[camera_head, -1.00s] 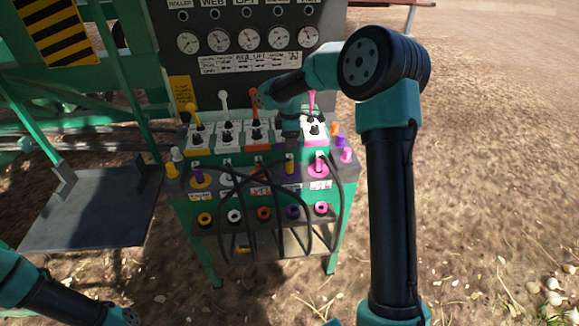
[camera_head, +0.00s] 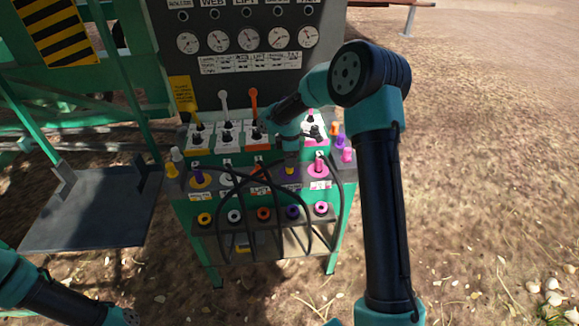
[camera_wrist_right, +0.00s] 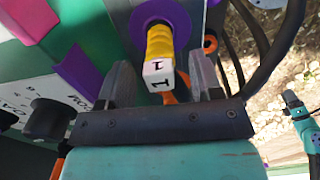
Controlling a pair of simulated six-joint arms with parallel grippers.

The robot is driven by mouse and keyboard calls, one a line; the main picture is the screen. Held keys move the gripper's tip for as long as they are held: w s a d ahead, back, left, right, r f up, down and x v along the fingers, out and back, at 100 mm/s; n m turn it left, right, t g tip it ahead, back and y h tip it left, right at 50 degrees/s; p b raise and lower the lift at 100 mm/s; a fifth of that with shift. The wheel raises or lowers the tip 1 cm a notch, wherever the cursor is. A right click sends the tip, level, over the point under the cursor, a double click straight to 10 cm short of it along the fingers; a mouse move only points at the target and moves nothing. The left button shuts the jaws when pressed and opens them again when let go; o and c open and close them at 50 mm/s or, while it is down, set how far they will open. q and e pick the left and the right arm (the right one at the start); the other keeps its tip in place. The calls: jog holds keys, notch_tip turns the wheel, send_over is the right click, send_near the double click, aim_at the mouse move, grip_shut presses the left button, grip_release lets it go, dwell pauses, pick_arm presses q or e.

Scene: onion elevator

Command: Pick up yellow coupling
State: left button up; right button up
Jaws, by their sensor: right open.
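The yellow coupling (camera_wrist_right: 160,48) sits in a purple ring socket in the right wrist view. Its white end cap carries black marks and points toward my right gripper (camera_wrist_right: 163,82). The gripper is open, with one grey finger on each side of the coupling's capped end and nothing clasped. In the head view the yellow coupling (camera_head: 290,170) shows small on the panel's middle row, directly below my right gripper (camera_head: 291,152), whose fingers are too small to make out. My left arm shows at the lower left, but its gripper is not visible.
Black hoses (camera_head: 250,215) loop across the panel front. Levers, including an orange one (camera_head: 253,103), stand above the coupling row. A pink coupling (camera_head: 319,165) is just to the right. Other couplings stand at both panel ends. Open ground lies to the right.

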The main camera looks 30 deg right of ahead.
jog(key=shift+f, duration=1.6)
grip_shut()
jog(key=shift+r, duration=0.1)
jog(key=shift+r, duration=1.8)
jog(key=s+a+r, duration=0.1)
jog(key=s+a, duration=0.7)
jog(key=s, duration=0.5)
jog(key=shift+s+a+r, duration=0.15)
jog(key=shift+s+a, duration=0.1)
jog(key=shift+s, duration=0.1)
